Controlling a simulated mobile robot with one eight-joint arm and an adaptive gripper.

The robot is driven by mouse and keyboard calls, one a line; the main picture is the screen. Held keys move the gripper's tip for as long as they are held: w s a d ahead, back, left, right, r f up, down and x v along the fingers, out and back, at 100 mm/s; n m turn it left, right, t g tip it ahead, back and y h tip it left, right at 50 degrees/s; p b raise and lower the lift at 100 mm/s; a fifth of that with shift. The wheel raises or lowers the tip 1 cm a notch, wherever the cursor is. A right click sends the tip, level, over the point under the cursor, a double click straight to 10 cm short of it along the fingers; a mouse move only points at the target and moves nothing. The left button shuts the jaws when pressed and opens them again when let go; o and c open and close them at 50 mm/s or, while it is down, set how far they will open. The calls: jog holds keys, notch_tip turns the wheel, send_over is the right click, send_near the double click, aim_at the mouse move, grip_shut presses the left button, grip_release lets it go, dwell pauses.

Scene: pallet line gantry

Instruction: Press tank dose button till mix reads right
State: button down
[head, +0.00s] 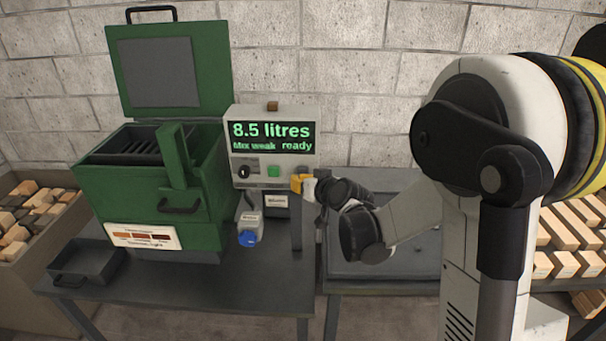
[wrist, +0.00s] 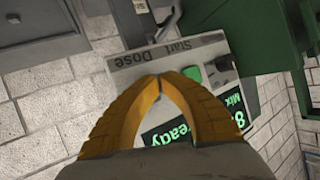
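The control box (head: 240,112) stands on the bench, and its green-lit display (head: 272,137) reads "8.5 litres" and "Mix weak ready". Below the display are a black knob (head: 243,172) and a green button (head: 273,171). In the wrist view the green button (wrist: 191,74) lies just right of my fingertips, and the panel is printed "Start" and "Dose". My gripper (head: 299,184) has its yellow fingers at the panel's lower right. In the wrist view my gripper (wrist: 161,80) has its fingertips together, over the dose end of the panel. They hide most of the dose button; contact cannot be told.
A green machine (head: 150,205) with a raised lid (head: 170,70) stands left of the box. A blue-capped fitting (head: 248,238) hangs below the box. A dark tray (head: 86,263) sits at the bench's left. Wood blocks (head: 35,215) fill a bin at far left.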

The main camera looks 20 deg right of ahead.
jog(key=shift+w+d, duration=0.15)
jog(key=shift+w, duration=0.3)
dwell(0.5)
jog(key=shift+s, duration=0.1)
jog(key=shift+s+a, duration=0.3)
jog(key=shift+s, duration=0.5)
jog(key=s, duration=0.1)
jog(key=s+a, duration=0.1)
jog(key=s, duration=0.2)
jog(key=shift+s+a+b, duration=0.25)
jog(key=shift+s+b, duration=0.1)
jog(key=shift+s, duration=0.05)
dwell(0.5)
